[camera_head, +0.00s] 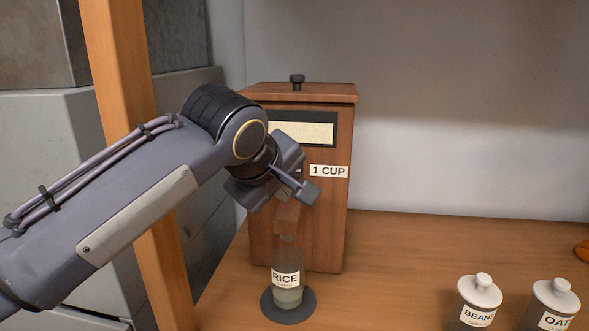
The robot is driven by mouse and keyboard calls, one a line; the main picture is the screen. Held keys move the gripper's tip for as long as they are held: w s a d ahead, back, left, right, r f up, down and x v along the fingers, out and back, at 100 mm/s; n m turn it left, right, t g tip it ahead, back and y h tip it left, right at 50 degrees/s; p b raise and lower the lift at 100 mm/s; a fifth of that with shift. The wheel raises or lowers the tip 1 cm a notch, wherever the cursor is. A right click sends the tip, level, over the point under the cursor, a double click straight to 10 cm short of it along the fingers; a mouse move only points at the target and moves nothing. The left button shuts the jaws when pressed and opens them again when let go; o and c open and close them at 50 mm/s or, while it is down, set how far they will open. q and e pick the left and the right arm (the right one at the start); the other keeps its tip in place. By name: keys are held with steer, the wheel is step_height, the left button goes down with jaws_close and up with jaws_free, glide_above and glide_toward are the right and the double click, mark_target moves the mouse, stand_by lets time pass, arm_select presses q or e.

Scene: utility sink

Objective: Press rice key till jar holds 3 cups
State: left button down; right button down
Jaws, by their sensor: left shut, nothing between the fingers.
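A wooden dispenser (335,215) with a lid and dark knob stands on the wooden counter. A white "1 CUP" label (329,171) is on its front, and a dark-framed pale panel is above. My left gripper (309,192) is shut and empty in front of the dispenser, just below and left of the label; it hides the key area, so I cannot tell whether it touches the key. The glass jar labelled RICE (287,278) stands upright on a dark round base (290,316) below the wooden spout. Pale contents show in its lower part. My right gripper is out of view.
Two white-lidded jars, one labelled BEANS (478,318) and one reading OAT (554,322), stand at the lower right. An orange-brown object (582,250) is cut off at the right edge. A wooden post (124,75) stands behind my left arm. The counter's middle right is clear.

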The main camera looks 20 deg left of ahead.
mark_target(296, 177)
arm_select(q)
steer(key=shift+w+a+p, duration=0.3)
steer(key=shift+w+p, duration=0.05)
steer(key=shift+w, duration=0.8)
steer(key=shift+w+a+p, duration=0.25)
steer(key=shift+w+p, duration=0.1)
steer(key=shift+w, duration=0.75)
steer(key=shift+w+a+p, duration=0.3)
steer(key=shift+w+p, duration=0.05)
steer(key=shift+w, duration=0.8)
steer(key=shift+w+a, duration=0.1)
steer(key=shift+w, duration=0.3)
steer(key=shift+w+a+p, duration=0.1)
steer(key=shift+w+p, duration=0.25)
steer(key=shift+p, duration=0.1)
steer(key=shift+s, duration=0.15)
steer(key=shift+s+d+b, duration=0.2)
steer(key=shift+s+b, duration=0.1)
steer(key=shift+s, duration=0.35)
